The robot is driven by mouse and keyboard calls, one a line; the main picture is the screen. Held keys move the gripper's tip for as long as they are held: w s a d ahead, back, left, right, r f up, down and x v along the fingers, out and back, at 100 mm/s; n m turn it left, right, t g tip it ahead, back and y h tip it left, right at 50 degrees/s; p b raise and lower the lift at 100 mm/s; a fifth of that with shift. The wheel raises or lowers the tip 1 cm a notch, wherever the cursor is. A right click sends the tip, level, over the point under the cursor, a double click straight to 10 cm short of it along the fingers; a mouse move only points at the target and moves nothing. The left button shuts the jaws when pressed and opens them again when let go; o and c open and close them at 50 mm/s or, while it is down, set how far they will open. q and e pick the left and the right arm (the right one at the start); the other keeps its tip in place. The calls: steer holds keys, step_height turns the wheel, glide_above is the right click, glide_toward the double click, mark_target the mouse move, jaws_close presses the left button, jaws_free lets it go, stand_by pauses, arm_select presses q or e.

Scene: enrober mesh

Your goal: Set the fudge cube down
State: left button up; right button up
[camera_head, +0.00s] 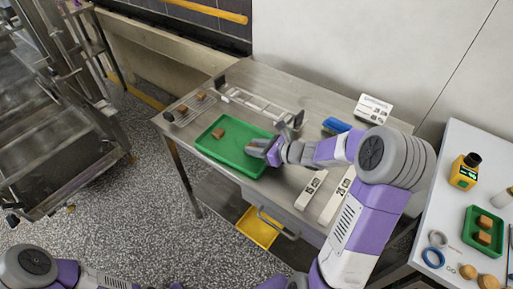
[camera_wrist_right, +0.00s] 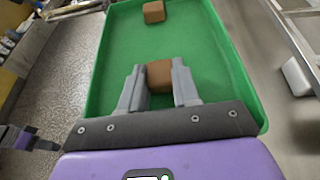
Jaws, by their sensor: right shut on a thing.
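My right gripper (camera_head: 262,150) is over the near right part of a green tray (camera_head: 232,160) on the steel table. In the right wrist view, the gripper (camera_wrist_right: 159,76) is shut on a brown fudge cube (camera_wrist_right: 160,77), held between its fingertips. That cube is hidden by the gripper in the head view. I cannot tell whether it touches the tray floor. Another brown cube (camera_head: 218,133) rests in the tray, towards its far left; it also shows at the top of the right wrist view (camera_wrist_right: 154,12).
A wire mesh frame (camera_head: 262,104) lies behind the tray. Two brown cubes (camera_head: 200,96) sit on a small rack at the table's left. A blue object (camera_head: 337,125) and a white sign (camera_head: 373,107) stand right. The tray's middle is clear.

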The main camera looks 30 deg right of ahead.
steer(key=shift+f, duration=0.1)
steer(key=o, duration=0.4)
steer(key=shift+f, duration=0.1)
steer(key=shift+c, duration=0.2)
steer(key=o, duration=0.5)
steer(key=shift+c, duration=0.2)
steer(key=shift+r, duration=0.2)
steer(key=shift+s+d+r, duration=0.25)
steer(key=p+v, duration=0.3)
steer(key=v, duration=0.8)
steer(key=shift+s, duration=0.2)
